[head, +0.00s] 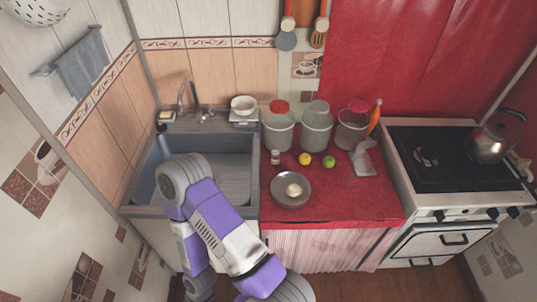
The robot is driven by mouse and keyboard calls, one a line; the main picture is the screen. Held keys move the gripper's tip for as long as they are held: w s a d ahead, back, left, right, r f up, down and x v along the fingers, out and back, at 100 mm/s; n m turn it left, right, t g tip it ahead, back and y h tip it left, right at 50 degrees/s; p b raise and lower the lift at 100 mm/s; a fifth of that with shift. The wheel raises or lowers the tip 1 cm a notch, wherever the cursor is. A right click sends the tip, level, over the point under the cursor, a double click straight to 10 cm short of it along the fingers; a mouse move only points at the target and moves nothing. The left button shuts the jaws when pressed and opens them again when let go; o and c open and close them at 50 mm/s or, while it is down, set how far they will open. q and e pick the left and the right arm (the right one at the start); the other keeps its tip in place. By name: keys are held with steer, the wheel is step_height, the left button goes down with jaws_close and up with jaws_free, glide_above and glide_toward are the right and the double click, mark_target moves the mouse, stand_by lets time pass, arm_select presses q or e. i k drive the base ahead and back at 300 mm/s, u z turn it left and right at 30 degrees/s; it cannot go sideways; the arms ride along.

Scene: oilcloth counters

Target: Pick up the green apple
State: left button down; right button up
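A small round green fruit, the green apple (328,162), sits on the red oilcloth counter (345,200), in front of the middle lidded jar. A yellow fruit (305,159) lies just to its left, a small gap apart. One of my arms, purple and white, is bent over the sink's front edge and runs down to the bottom of the picture, left of the counter. No gripper fingers show in this view, so I cannot see either gripper. Nothing covers the green apple.
A grey bowl (280,199) with a pale thing in it stands in front of the fruits. A small shaker (275,157) and several jars (316,130) stand nearby. Right front counter is clear.

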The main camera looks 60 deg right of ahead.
mark_target(328, 161)
steer(key=u, duration=0.7)
steer(key=k, duration=0.55)
steer(key=z, duration=1.45)
